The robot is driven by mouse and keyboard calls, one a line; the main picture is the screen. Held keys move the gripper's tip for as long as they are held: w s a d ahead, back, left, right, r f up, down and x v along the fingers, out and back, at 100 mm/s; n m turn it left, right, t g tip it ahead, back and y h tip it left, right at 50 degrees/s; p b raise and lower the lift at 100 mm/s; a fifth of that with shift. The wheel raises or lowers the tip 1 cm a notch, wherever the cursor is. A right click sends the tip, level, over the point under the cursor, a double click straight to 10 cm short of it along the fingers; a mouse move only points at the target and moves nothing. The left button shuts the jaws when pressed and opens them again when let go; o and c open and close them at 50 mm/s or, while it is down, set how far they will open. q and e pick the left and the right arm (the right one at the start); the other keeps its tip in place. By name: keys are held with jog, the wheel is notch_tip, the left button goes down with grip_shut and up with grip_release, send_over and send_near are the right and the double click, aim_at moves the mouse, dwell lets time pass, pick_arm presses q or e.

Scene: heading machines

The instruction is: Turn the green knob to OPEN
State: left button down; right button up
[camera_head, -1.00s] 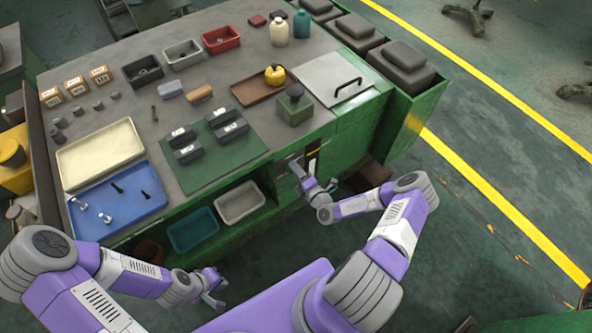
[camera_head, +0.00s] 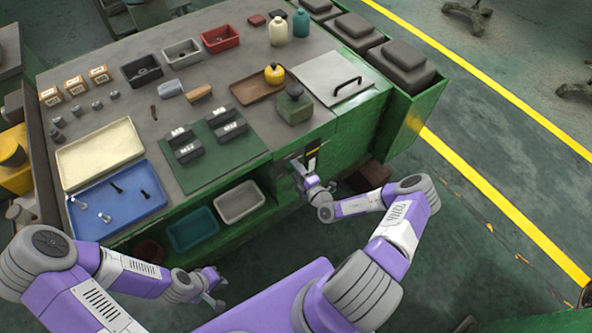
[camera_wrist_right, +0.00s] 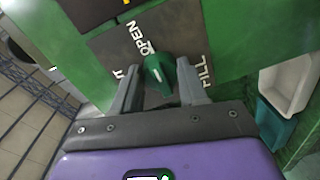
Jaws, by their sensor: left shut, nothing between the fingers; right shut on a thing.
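The green knob (camera_wrist_right: 160,74) sits on a dark plate (camera_wrist_right: 108,47) on the bench's green front. White lettering on the plate reads OPEN above the knob and FILL to its right; a partly hidden label is at the left. The knob's narrow upper end points up toward OPEN. My right gripper (camera_wrist_right: 160,88) is shut on the knob, one finger on each side. In the head view my right gripper (camera_head: 300,174) is at the bench front, and the knob is hidden there. My left gripper (camera_head: 214,296) is shut and empty, low in front of the bench.
The bench top (camera_head: 190,110) holds a blue tray (camera_head: 125,210), a cream tray (camera_head: 100,155), a green mat (camera_head: 222,158) and several small parts. Open shelves with a teal bin (camera_head: 192,230) and a white bin (camera_head: 240,202) are left of my right gripper.

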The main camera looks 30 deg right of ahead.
jog(key=o, duration=1.1)
jog(key=shift+c, duration=0.2)
jog(key=s, duration=0.7)
jog(key=shift+s+d+r, duration=0.3)
